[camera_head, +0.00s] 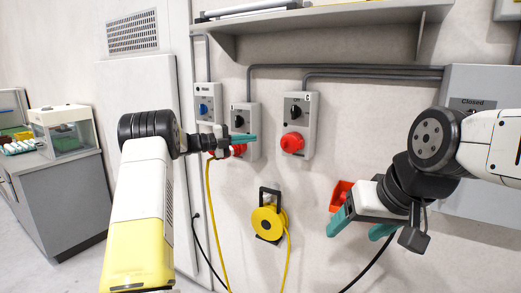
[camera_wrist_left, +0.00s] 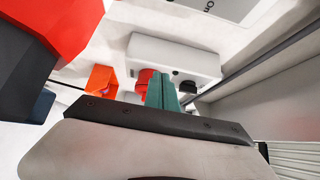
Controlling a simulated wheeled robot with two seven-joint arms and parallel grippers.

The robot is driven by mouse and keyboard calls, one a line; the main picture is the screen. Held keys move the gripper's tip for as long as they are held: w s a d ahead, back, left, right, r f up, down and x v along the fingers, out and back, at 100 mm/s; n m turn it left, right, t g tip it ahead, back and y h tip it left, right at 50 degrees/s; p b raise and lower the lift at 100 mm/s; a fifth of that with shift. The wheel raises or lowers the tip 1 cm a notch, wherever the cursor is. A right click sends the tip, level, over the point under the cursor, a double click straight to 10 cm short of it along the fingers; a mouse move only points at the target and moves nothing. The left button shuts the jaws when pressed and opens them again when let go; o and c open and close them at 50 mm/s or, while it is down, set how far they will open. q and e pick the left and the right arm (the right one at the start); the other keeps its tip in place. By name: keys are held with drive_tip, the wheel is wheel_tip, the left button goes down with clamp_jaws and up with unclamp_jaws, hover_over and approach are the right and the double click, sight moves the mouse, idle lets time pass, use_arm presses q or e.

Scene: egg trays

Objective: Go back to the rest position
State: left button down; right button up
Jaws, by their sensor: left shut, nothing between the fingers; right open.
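My left gripper (camera_head: 243,139) is raised in front of the wall, its teal fingers closed together and pointing right. In the head view it overlaps the red plug area of a grey switch box (camera_head: 243,117); I cannot tell whether it touches. The left wrist view shows the same closed teal fingers (camera_wrist_left: 163,92) with nothing between them. My right gripper (camera_head: 362,225) hangs at the right with its teal fingers spread apart, pointing down and left. It is empty. A red-orange thing (camera_head: 341,190) shows just behind it on the wall.
Another grey switch box (camera_head: 297,125) with a red knob is on the wall. A yellow cable reel (camera_head: 268,222) hangs below. A shelf (camera_head: 320,17) juts out above. A grey cabinet (camera_head: 62,190) with an egg area stands at far left. A large grey box (camera_head: 485,90) is at right.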

use_arm(q)
drive_tip(key=a+r+n+t+y, duration=0.4)
drive_tip(key=r+n+t+y, duration=0.45)
drive_tip(key=r, duration=0.75)
drive_tip(key=s+a+r+n+t+y, duration=0.2)
drive_tip(key=s+a+r+n+y, duration=0.15)
drive_tip(key=n, duration=0.55)
drive_tip(key=s+a+f+n+g+y, duration=0.1)
drive_tip(key=s+f+n+g+y, duration=0.25)
drive_tip(key=s, duration=0.65)
drive_tip(key=s+a+f+n+g+y, duration=0.1)
drive_tip(key=s+f+n+y, duration=0.1)
drive_tip(key=s+f+n, duration=0.55)
drive_tip(key=s+d+f+g+h, duration=0.1)
drive_tip(key=s+f, duration=0.3)
drive_tip(key=s, duration=0.4)
drive_tip(key=s+d+f+n+g+h, duration=0.1)
drive_tip(key=s+d+f+g, duration=0.2)
drive_tip(key=s, duration=0.6)
drive_tip(key=s+d+f+n+g+h, duration=0.1)
drive_tip(key=s+d+f+g, duration=0.2)
drive_tip(key=s, duration=0.6)
wheel_tip(320, 180, down, 2)
drive_tip(key=shift+f, duration=0.15)
